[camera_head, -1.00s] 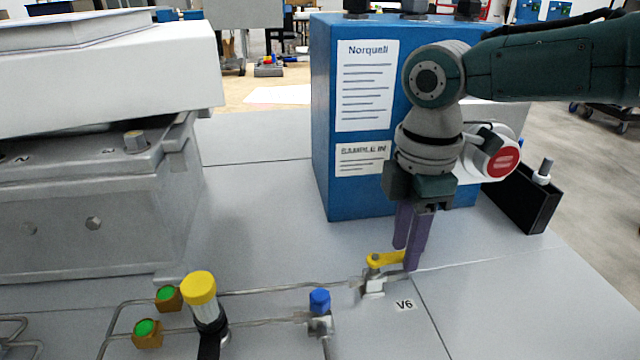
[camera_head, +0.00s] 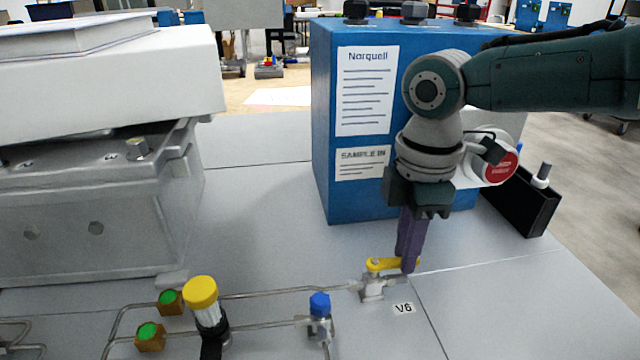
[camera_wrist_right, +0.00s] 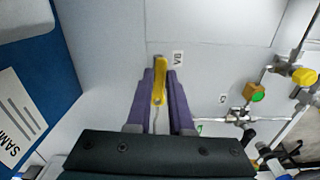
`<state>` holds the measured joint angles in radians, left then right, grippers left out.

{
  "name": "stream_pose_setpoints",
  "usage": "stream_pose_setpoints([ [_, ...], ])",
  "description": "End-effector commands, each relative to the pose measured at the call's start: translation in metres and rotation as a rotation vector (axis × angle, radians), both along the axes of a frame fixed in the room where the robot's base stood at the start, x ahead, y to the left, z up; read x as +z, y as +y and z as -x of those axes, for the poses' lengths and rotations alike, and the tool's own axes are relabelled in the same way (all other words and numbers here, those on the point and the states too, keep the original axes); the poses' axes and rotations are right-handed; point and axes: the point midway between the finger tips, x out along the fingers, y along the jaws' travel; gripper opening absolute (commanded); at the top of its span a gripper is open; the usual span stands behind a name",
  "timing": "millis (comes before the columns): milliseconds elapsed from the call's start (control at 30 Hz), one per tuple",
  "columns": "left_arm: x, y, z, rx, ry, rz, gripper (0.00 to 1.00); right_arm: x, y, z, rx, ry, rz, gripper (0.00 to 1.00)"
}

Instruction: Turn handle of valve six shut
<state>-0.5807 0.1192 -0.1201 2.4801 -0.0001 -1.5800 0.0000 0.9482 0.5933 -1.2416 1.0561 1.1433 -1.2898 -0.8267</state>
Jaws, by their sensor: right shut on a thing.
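The yellow handle (camera_head: 386,264) of valve six sits on a small metal valve body (camera_head: 371,288) on the grey panel. A V6 label (camera_head: 404,308) lies just right of the valve. My right gripper (camera_head: 409,268) points down with its purple fingers at the handle's right end. In the right wrist view the yellow handle (camera_wrist_right: 159,82) lies between the two purple fingers (camera_wrist_right: 160,92), which are closed on it. The handle runs roughly along the pipe line in the head view. My left gripper is in neither view.
A blue Norquell box (camera_head: 335,100) stands behind my right gripper. A blue-knobbed valve (camera_head: 319,303), a yellow-capped part (camera_head: 201,292) and green-faced fittings (camera_head: 148,335) are to the left. A black holder (camera_head: 520,205) stands at the right. The panel between is clear.

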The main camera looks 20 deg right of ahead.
Motion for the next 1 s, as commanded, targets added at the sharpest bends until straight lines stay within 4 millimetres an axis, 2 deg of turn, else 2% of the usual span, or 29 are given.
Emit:
stream_pose_setpoints([
  [500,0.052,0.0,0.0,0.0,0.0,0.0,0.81,0.005,0.01,0.016,-0.428,0.004,-0.002,0.0],
  [1000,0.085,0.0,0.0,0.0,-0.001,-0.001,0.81,0.003,0.026,0.026,-0.905,0.004,-0.002,0.0],
])
